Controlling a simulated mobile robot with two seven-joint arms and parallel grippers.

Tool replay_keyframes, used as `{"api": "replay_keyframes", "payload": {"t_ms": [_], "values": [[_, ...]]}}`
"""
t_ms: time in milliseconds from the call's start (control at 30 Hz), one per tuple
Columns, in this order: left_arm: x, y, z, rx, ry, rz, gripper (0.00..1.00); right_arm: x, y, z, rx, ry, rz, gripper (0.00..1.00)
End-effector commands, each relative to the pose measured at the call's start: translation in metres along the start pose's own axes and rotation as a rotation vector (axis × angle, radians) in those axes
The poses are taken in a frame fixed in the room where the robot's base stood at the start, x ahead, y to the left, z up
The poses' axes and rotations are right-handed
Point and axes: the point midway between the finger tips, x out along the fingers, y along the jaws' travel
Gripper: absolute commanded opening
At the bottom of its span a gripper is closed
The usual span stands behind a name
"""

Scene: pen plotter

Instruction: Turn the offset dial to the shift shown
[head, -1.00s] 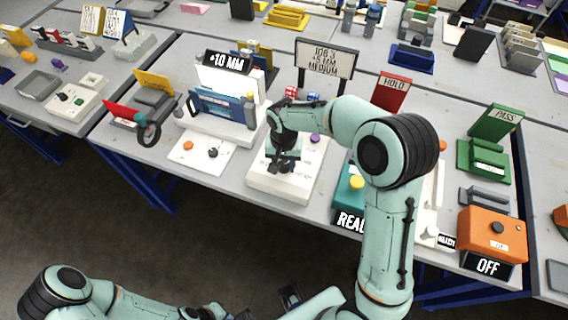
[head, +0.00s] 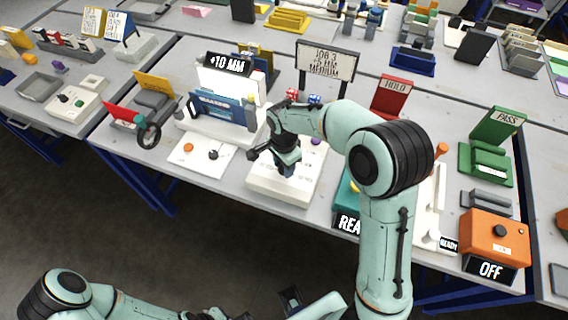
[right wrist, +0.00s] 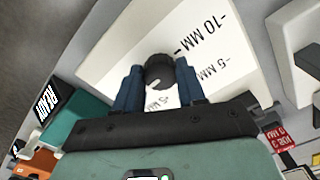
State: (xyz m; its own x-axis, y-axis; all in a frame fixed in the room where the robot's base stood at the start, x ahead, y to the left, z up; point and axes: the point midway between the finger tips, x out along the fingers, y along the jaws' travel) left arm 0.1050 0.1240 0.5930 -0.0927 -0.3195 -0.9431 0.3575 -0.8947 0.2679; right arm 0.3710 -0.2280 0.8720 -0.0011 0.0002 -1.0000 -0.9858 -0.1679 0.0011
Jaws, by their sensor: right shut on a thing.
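The dark round dial knob (right wrist: 160,72) sits on a white box (head: 262,190), whose top carries printed marks, with "-10 MM" and "-5 MM" readable in the right wrist view. My right gripper (head: 287,172) points down over this box. In the right wrist view its two blue fingers (right wrist: 159,82) stand on both sides of the knob and are shut on it. In the head view my gripper hides the knob. A sign (head: 326,62) reads "JOB 3", a 5 MM shift with its sign hard to read, and "MEDIUM". My left gripper (head: 291,299) shows partly at the bottom edge.
A black display (head: 228,63) left of the box reads "+10 MM". A white panel (head: 200,160) with an orange button lies left. Right stand a teal box (head: 346,205), an orange box (head: 494,236) marked "OFF", and red HOLD (head: 392,95) and green PASS (head: 497,124) trays.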

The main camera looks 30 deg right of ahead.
Motion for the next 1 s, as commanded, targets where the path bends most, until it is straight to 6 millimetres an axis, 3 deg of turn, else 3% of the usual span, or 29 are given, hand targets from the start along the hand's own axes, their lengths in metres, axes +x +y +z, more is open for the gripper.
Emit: {"api": "replay_keyframes", "payload": {"t_ms": [667, 700, 767, 1000], "values": [[-0.0007, 0.0003, -0.0002, 0.0, 0.0, 0.0, 0.0, -0.0012, -0.0011, -0.0005, 0.068, 0.0, -0.004, 0.09], [-0.0007, 0.0003, -0.0002, 0.0, 0.0, 0.0, 0.0, -0.0012, -0.0011, -0.0004, 0.068, 0.0, -0.004, 0.43], [-0.0007, 0.0003, -0.0002, 0.0, 0.0, 0.0, 0.0, -0.0011, -0.001, -0.0004, 0.068, 0.0, -0.004, 0.62], [-0.0007, 0.0003, -0.0001, 0.0, 0.0, 0.0, 0.0, -0.0005, -0.0006, -0.0002, 0.066, 0.0, -0.002, 0.65]]}}
